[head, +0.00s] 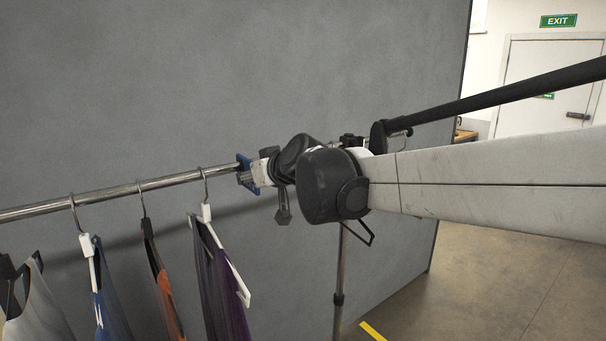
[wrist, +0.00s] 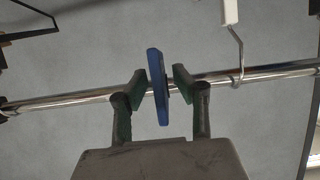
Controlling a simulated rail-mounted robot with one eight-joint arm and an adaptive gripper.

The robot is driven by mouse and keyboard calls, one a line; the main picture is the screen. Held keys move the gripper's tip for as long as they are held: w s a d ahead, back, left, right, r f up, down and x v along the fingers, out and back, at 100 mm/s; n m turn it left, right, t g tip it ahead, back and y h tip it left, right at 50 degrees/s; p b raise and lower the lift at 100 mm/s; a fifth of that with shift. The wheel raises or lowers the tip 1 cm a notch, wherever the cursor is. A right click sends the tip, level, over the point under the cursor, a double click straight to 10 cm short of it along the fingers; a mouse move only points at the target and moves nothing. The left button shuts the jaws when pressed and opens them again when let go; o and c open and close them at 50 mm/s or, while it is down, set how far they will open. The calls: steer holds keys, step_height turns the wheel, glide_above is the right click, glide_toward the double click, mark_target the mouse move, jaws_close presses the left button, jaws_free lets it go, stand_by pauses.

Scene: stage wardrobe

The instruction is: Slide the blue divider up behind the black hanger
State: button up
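The blue divider (wrist: 157,86) stands on the rail between the two fingers of my gripper (wrist: 160,88) in the wrist view. The fingers are apart, with a narrow gap on the right; contact on the left is unclear. In the head view the blue divider (head: 244,162) shows partly at my gripper's (head: 252,176) far end. One black hanger (head: 149,229) carries an orange and dark garment; another black hanger (head: 10,275) is at the left edge. A dark bar, possibly a hanger (wrist: 30,33), shows upper left in the wrist view. Which black hanger is meant cannot be told.
The metal rail (head: 120,190) runs across the head view. A white hanger (head: 228,258) with a purple garment hangs left of the divider; its hook also shows right of it in the wrist view (wrist: 239,60). Another white hanger (head: 88,247) hangs farther left. A grey partition (head: 200,80) stands behind.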

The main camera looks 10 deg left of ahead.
steer(key=shift+w+a+f, duration=0.3)
steer(key=shift+w+a, duration=0.1)
steer(key=shift+a, duration=0.05)
jaws_close()
